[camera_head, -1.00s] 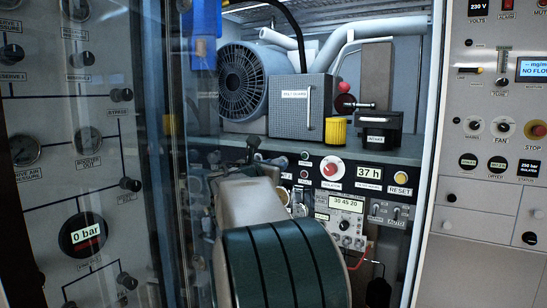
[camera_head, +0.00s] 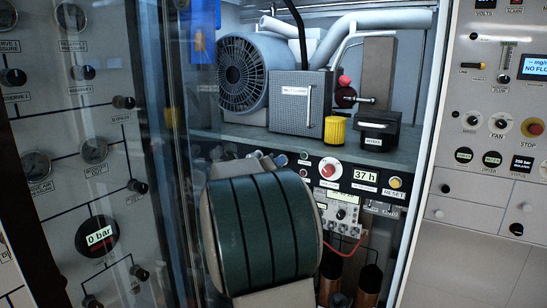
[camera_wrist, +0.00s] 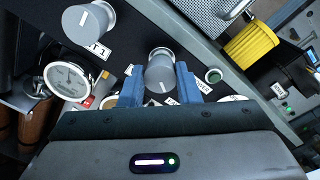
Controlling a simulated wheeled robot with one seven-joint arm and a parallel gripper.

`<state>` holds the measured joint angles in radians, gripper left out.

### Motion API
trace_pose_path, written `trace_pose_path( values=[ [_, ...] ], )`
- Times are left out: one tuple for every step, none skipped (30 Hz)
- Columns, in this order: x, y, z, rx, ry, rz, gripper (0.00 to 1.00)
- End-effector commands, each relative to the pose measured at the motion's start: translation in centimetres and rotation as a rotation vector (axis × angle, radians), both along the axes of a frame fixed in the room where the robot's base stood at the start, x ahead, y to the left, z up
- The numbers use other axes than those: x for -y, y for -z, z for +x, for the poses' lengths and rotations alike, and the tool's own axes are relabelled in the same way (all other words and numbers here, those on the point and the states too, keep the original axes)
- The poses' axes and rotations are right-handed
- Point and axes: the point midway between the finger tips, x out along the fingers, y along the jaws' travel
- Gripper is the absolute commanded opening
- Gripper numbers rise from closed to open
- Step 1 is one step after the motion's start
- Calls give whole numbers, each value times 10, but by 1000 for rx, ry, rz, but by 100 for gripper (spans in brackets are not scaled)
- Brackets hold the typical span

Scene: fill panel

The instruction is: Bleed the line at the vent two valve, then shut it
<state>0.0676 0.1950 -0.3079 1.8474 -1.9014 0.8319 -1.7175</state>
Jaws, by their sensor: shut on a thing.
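In the wrist view a grey round valve knob (camera_wrist: 160,72) with a white pointer line stands between the blue fingers of my gripper (camera_wrist: 158,88). The fingers are shut on its sides. The knob's own label is mostly hidden. A second, similar grey knob (camera_wrist: 88,20) stands to the upper left, apart from the gripper, with a label ending in "T 1". A round white dial gauge (camera_wrist: 68,80) sits to the left; its reading is too small to tell. In the head view my arm hides the gripper and the held knob.
The left panel carries a round display (camera_head: 97,236) reading "0 bar". A yellow ribbed cylinder (camera_head: 335,130) and a grey belt guard box (camera_head: 299,103) stand on the shelf above. A red knob (camera_head: 329,169) and an hour display (camera_head: 365,175) are right of my arm. Copper-coloured cylinders (camera_head: 369,285) stand below.

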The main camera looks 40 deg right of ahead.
Motion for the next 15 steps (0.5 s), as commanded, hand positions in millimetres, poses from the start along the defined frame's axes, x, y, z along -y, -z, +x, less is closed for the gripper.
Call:
trace_pose_path(
  values=[
    [0,-1,0,-21,2,-5,7],
    [0,-1,0,-32,1,-10,7],
    [0,-1,0,-45,1,-15,7],
    [0,-1,0,-52,0,-18,7],
    [0,0,0,-58,1,-22,7],
    [0,0,0,-66,0,-26,7],
    [0,0,0,-72,1,-27,7],
    [0,0,0,-77,0,-29,7],
    [0,1,0,-81,0,-31,7],
    [0,1,0,-84,0,-33,7],
    [0,1,0,-86,0,-34,7],
    [0,1,0,-88,0,-34,7],
    [0,1,0,-89,0,-35,7],
    [0,1,0,-90,0,-35,7],
    [0,1,0,-90,0,-35,7]
  ],
)
